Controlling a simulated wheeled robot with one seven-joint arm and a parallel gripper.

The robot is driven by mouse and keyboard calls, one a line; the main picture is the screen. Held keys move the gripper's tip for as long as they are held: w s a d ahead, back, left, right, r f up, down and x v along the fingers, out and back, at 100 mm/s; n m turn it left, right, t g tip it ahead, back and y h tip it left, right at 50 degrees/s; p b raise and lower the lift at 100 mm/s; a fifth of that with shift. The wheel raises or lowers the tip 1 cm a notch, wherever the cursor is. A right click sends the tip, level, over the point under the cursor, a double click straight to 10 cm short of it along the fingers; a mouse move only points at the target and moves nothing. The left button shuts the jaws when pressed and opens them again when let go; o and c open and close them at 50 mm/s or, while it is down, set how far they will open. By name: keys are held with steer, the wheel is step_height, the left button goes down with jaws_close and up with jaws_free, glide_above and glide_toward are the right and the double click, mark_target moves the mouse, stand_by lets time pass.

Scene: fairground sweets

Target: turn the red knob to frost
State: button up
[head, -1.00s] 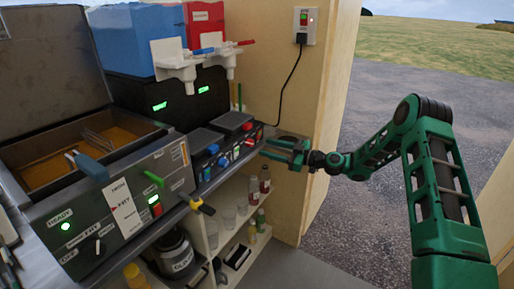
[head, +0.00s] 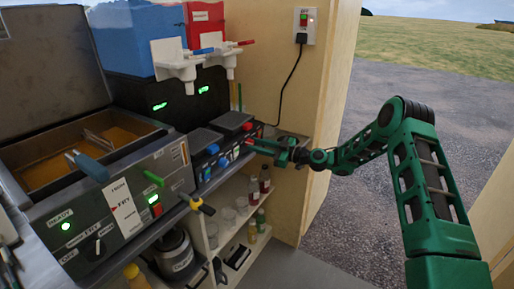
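The slush machine's low front panel (head: 203,171) carries blue and red controls under two dark lidded units. A small red knob (head: 249,141) sits at the right end of this panel. My gripper (head: 256,146) reaches in from the right with its fingertips at this knob. They look to be at or touching it, but the view is too small to show whether they are closed around it. The knob's pointer and its labels, including any frost mark, cannot be read.
A fryer (head: 110,205) with a raised lid, green lights and a FRY label stands at the left. Blue (head: 140,40) and red (head: 206,25) tanks with white taps stand behind. Bottles and cups fill the shelf below. A wooden wall (head: 275,90) is close behind my gripper.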

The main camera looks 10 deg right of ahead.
steer(key=shift+m, duration=0.4)
steer(key=m+t, duration=0.1)
steer(key=m, duration=0.5)
steer(key=shift+f+m, duration=0.1)
steer(key=shift+m, duration=0.2)
steer(key=m+t, duration=0.1)
steer(key=m, duration=0.5)
steer(key=shift+m, duration=0.4)
steer(key=m, duration=0.3)
steer(key=m+t, duration=0.1)
steer(key=m, duration=0.3)
steer(key=shift+s+d+h, duration=0.1)
steer(key=shift+h, duration=0.2)
steer(key=m, duration=0.4)
steer(key=shift+m+t+h, duration=0.3)
steer(key=shift+m, duration=0.1)
steer(key=shift+f, duration=0.15)
steer(key=o, duration=1.1)
steer(key=shift+c, duration=0.2)
steer(key=shift+s+a, duration=0.1)
steer(key=shift+a, duration=0.1)
